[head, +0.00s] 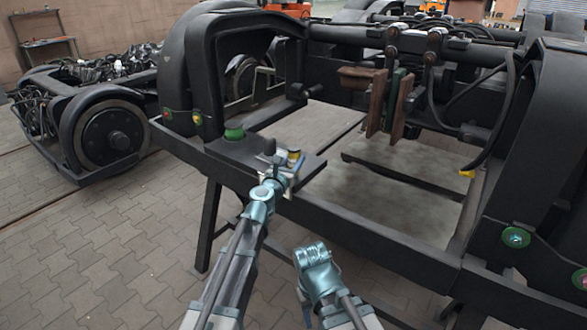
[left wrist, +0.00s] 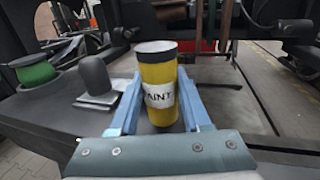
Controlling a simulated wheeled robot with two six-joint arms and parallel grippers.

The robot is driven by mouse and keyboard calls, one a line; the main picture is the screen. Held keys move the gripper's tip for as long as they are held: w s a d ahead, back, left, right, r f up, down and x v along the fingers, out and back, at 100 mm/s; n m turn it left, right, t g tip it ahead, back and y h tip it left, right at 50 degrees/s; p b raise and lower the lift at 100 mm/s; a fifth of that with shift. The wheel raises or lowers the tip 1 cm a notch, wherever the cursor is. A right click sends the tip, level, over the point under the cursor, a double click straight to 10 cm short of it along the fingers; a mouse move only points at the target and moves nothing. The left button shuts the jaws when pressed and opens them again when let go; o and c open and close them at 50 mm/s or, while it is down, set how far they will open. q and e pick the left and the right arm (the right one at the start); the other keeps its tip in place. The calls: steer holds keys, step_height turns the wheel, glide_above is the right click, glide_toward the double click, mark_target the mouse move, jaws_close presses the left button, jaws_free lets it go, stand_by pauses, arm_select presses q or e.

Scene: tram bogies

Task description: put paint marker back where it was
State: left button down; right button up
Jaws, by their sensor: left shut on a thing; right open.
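The paint marker (left wrist: 158,88) is a yellow cylinder with a black cap and a white label reading "AINT" in the left wrist view. It stands upright between the blue fingers of my left gripper (left wrist: 156,108), which is shut on it. In the head view the marker (head: 295,158) is small, at the tip of my left gripper (head: 280,172), over the dark shelf (head: 312,168) on the bogie frame. Its lower end is hidden, so I cannot tell whether it touches the shelf. My right gripper (head: 313,254) is lower, apart from the frame, and empty; its fingers are hard to make out.
A green spool-like item (left wrist: 36,72) and a dark rounded post (left wrist: 95,76) on a grey base stand on the shelf left of the marker. The bogie's black frame beam (head: 360,232) runs in front. Another bogie (head: 100,130) stands at the left on the paved floor.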

arm_select(q)
steer(key=shift+f, duration=0.6)
steer(key=shift+r, duration=0.15)
arm_select(e)
steer(key=shift+f, duration=0.45)
arm_select(q)
steer(key=shift+c, duration=1.8)
jaws_free()
arm_select(e)
steer(key=shift+f, duration=0.15)
arm_select(q)
steer(key=shift+r, duration=0.1)
steer(key=v, duration=1.2)
